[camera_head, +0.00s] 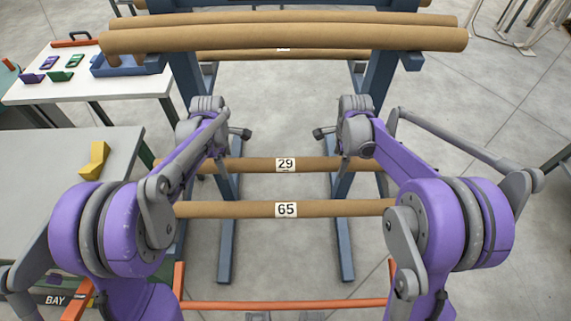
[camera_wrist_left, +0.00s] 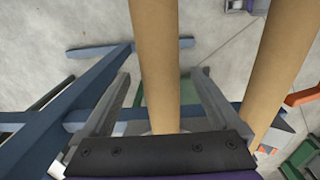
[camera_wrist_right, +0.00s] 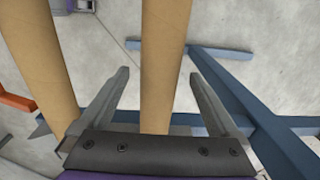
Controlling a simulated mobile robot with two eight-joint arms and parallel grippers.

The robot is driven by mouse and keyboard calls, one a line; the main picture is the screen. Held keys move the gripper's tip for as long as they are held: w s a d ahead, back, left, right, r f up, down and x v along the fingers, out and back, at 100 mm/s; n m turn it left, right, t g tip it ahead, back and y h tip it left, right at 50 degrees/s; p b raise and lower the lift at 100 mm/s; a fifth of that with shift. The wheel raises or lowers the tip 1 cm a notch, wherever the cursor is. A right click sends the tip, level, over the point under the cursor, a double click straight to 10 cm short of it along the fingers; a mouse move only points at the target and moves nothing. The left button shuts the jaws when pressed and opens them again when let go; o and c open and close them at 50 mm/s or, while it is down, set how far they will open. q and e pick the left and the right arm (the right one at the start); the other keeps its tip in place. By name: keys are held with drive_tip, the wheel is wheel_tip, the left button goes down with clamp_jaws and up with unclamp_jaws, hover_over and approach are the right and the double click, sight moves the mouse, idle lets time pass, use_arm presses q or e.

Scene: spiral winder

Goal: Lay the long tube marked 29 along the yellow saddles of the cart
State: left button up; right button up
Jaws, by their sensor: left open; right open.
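The long brown tube marked 29 (camera_head: 286,165) lies crosswise on the blue rack, just beyond a like tube marked 65 (camera_head: 286,209). My left gripper (camera_head: 219,158) and right gripper (camera_head: 346,158) are both over tube 29, left and right of its label. In the left wrist view the tube (camera_wrist_left: 156,70) runs between open fingers; in the right wrist view the tube (camera_wrist_right: 165,60) does too. Whether the fingers touch it I cannot tell. An orange bar (camera_head: 285,304), perhaps of the cart, crosses the bottom; no yellow saddles are recognizable there.
More brown tubes (camera_head: 280,39) lie higher on the blue rack (camera_head: 382,80) at the back. A yellow angled block (camera_head: 95,160) sits on a grey table (camera_head: 40,155) at left. A white table (camera_head: 45,92) with small coloured parts is behind it. Open floor lies at right.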

use_arm(q)
drive_tip(key=shift+f, duration=0.5)
use_arm(e)
drive_tip(key=shift+f, duration=0.5)
use_arm(q)
clamp_jaws()
use_arm(e)
clamp_jaws()
